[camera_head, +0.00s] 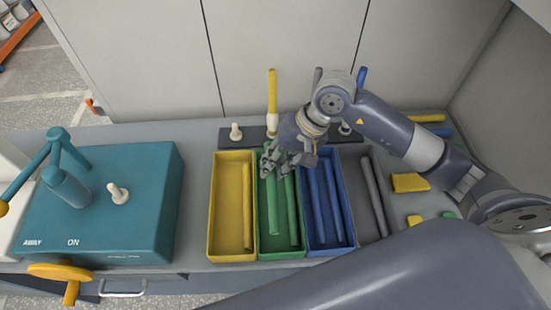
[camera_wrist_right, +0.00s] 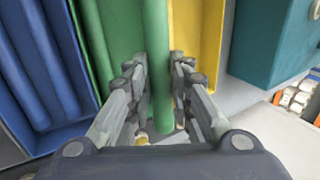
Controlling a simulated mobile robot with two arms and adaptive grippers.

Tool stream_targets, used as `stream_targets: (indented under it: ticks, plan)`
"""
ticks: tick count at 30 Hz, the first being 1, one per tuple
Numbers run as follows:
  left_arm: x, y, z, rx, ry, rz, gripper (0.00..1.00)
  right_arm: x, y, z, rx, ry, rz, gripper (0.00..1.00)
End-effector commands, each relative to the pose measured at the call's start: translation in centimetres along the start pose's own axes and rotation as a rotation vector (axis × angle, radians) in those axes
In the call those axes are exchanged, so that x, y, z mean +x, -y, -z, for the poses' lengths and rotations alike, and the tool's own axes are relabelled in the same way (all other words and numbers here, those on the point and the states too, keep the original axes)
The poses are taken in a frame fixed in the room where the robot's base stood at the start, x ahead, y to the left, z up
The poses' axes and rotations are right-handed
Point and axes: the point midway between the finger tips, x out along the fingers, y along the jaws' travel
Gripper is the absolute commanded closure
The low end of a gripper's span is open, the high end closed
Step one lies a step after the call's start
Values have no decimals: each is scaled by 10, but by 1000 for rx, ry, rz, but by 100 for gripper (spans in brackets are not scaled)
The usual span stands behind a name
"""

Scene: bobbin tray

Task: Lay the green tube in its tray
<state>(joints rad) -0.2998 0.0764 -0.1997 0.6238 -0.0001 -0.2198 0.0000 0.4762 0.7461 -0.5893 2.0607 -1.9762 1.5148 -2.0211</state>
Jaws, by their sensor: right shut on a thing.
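The green tube (camera_head: 273,207) lies lengthwise along the left side of the green tray (camera_head: 268,250), within its outline. My right gripper (camera_head: 274,160) is shut on the tube near its far end, over the far part of the tray. In the wrist view the green tube (camera_wrist_right: 156,50) runs between the two fingers of my right gripper (camera_wrist_right: 158,115). Whether the tube touches the tray floor cannot be told. A second green tube (camera_head: 292,210) lies in the same tray to the right. My left gripper is not in view.
The yellow tray (camera_head: 213,220) adjoins on the left, the blue tray (camera_head: 327,248) on the right, each holding tubes. A dark rack behind has pegs and an upright yellow tube (camera_head: 272,88). A teal machine (camera_head: 140,215) stands left. Yellow blocks (camera_head: 410,182) lie right.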

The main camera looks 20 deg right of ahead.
Motion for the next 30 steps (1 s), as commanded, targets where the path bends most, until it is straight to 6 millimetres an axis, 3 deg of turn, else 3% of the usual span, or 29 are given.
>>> stream_targets:
  ticks: [15,30]
  plan:
    - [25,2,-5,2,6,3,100,57,-28,1,2,2,1,99]
    - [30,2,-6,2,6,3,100,71,-36,2,1,0,1,99]
